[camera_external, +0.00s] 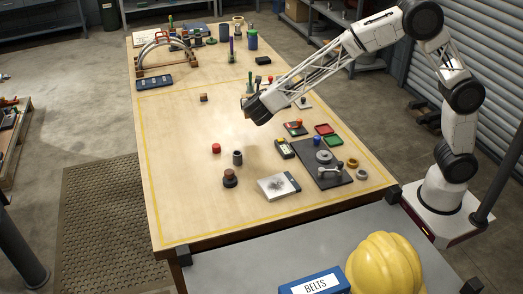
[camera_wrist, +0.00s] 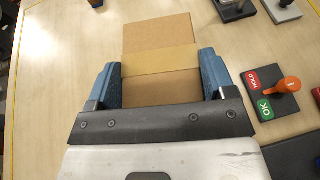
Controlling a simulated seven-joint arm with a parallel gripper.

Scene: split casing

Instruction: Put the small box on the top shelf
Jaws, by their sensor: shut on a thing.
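A small cardboard box (camera_wrist: 157,36) with a lighter tan band across it sits between the two blue fingers of my gripper (camera_wrist: 160,68) in the wrist view. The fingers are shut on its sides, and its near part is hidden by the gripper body. In the external view my gripper (camera_external: 252,104) is over the middle of the wooden table, pointing down and left. The box is mostly hidden there, and I cannot tell its height above the table. Shelving (camera_external: 352,62) stands behind the table at the back right; its upper part is cut off by the frame.
An orange-knobbed switch block (camera_wrist: 288,88) is right of the gripper. Red (camera_external: 324,129) and green trays, a dark plate (camera_external: 318,175) and a red cap (camera_external: 216,148) lie on the near half of the table. Bottles and an arched rack (camera_external: 165,55) stand at its far end. The left-middle is clear.

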